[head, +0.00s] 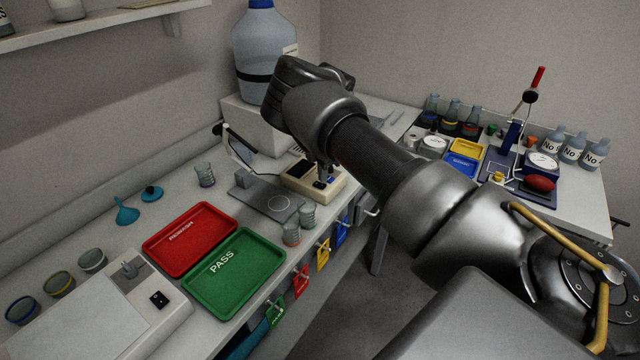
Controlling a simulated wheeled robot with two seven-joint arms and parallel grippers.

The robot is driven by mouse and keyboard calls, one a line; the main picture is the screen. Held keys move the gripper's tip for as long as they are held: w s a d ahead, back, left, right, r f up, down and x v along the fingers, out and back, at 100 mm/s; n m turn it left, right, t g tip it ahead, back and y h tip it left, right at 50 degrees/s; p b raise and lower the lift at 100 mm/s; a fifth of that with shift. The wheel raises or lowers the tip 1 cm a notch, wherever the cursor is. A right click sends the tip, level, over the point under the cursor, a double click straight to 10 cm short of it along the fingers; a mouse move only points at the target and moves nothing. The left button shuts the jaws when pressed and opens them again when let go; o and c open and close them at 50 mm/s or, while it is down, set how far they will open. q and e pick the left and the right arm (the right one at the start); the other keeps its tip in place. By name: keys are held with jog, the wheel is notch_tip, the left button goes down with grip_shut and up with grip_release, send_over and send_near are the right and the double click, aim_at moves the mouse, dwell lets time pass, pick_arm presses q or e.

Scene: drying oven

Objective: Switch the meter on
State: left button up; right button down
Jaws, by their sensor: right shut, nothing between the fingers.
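The meter (300,183), a small cream box with a dark display, sits on the bench near the picture's middle. My right arm reaches across from the right. My right gripper (322,179) points down over the meter's top, shut and empty. Its fingertips are at or just above a dark switch (319,185) on the meter. I cannot tell whether they touch it or which way the switch is set. My left gripper is out of view.
A red tray (190,238) and a green tray (236,272) lie nearer. A large bottle (264,50) stands behind my arm. A side bench at right is crowded with bottles.

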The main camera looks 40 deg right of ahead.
aim_at(323, 185)
jog(key=shift+f+b, duration=0.6)
jog(key=shift+f, duration=0.3)
dwell(0.4)
jog(key=shift+r+p, duration=2.3)
jog(key=shift+r, duration=1.25)
jog(key=shift+f, duration=0.1)
